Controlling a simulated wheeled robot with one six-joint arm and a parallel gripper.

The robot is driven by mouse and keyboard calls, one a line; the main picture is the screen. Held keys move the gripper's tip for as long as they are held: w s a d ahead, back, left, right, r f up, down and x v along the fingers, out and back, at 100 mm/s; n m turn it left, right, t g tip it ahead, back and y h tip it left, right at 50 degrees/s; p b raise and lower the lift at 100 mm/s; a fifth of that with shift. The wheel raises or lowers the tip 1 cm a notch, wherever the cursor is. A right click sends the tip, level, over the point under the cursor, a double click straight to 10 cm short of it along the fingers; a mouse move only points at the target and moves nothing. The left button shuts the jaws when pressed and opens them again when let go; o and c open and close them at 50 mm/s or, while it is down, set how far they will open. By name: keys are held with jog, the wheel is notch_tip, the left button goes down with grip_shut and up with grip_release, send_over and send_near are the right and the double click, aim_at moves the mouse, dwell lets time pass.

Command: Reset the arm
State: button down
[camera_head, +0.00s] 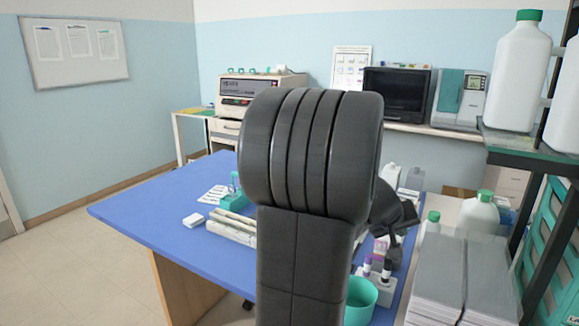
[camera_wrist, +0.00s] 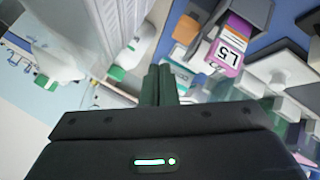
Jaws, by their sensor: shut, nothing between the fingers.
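My arm rises in front of the body camera and covers the middle of the head view. Its dark wrist end (camera_head: 395,212) shows just right of the arm, over the right part of the blue table (camera_head: 150,215). The fingertips cannot be made out there. In the wrist view my gripper (camera_wrist: 160,84) has its two dark fingers side by side and touching, with nothing between them. A box with a purple "L5" label (camera_wrist: 228,55) lies beyond the fingers to the right, apart from them.
Right of the table are grey stacked sheets (camera_head: 440,275), a green-capped bottle (camera_head: 480,213) and a shelf with a large white bottle (camera_head: 517,80). A teal cup (camera_head: 360,298) stands on the table's near right. A white block (camera_head: 193,220) lies left; the table's left end is clear.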

jog(key=shift+r+p, duration=0.75)
jog(key=shift+p, duration=0.15)
notch_tip(320, 180, up, 5)
jog(key=p, duration=0.3)
jog(key=shift+f+p, duration=0.1)
jog(key=shift+p, duration=0.2)
jog(key=shift+f, duration=0.15)
